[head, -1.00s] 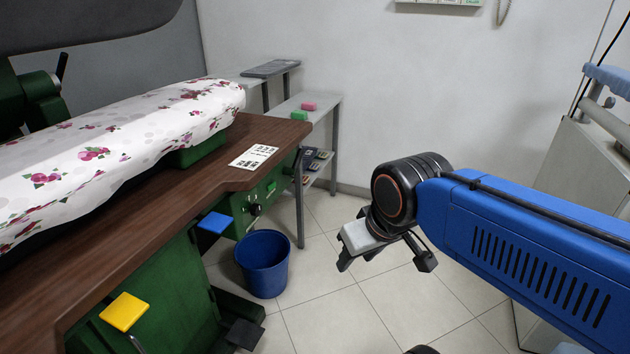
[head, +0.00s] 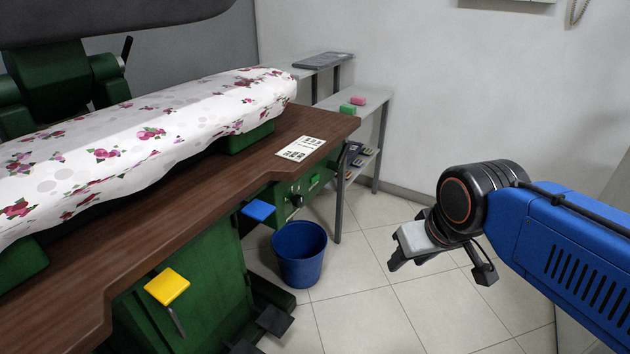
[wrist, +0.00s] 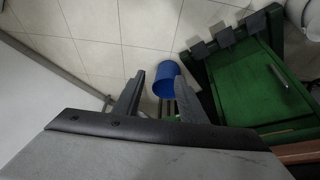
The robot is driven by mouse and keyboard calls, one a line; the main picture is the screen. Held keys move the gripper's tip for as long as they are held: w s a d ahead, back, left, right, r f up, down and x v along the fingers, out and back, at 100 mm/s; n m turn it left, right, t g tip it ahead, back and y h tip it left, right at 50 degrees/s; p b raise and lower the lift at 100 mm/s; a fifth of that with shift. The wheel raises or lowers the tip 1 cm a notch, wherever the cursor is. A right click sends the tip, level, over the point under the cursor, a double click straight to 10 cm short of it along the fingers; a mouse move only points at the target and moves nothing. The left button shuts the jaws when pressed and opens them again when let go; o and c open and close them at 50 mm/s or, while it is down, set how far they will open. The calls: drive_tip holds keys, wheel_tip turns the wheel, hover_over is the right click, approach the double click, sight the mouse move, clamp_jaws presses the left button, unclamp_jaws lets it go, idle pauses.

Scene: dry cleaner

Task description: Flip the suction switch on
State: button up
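The green control panel (head: 281,208) is on the front of the press, under the right end of the brown table top. It bears a black round knob (head: 296,200) and a small bright green switch (head: 315,181); I cannot read any labels or tell which way the switch is set. My gripper (head: 402,262) is in the air to the right of the panel, well apart from it. In the wrist view its two fingers (wrist: 155,98) stand apart with nothing between them.
A blue bucket (head: 300,255) stands on the floor below the panel. Blue (head: 259,211) and yellow (head: 167,287) pads jut from the press front, with dark pedals (head: 274,320) near the floor. A grey shelf (head: 377,115) stands behind. Tiled floor is clear on the right.

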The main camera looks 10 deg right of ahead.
drive_tip(key=c, duration=0.5)
drive_tip(key=shift+w+a+f, duration=0.1)
drive_tip(key=shift+a+f, duration=0.1)
clamp_jaws()
drive_tip(key=w+a+f+m+g+y, duration=0.1)
drive_tip(key=w+a+f+m+y, duration=0.1)
drive_tip(key=w+a+m+y, duration=0.5)
drive_tip(key=w+a+f+m+g+y, duration=0.1)
drive_tip(key=w+a+f+m+y, duration=0.1)
drive_tip(key=w+a+m+y, duration=0.6)
drive_tip(key=w+d+f+m+t+h, duration=0.1)
drive_tip(key=w+d+f+m+t, duration=0.1)
drive_tip(key=w+d+m+t, duration=0.2)
drive_tip(key=w+d+f+m+t+h, duration=0.2)
drive_tip(key=w+d+f+m+t, duration=0.1)
drive_tip(key=w+d, duration=0.7)
drive_tip(key=w+d+f+m+t+h, duration=0.1)
drive_tip(key=w+d+f+m+t, duration=0.2)
drive_tip(key=w+d+m, duration=0.3)
drive_tip(key=w+d+t, duration=0.1)
drive_tip(key=w, duration=0.1)
drive_tip(key=shift+w+f+m+t, duration=0.15)
drive_tip(key=shift+w+m+t, duration=0.25)
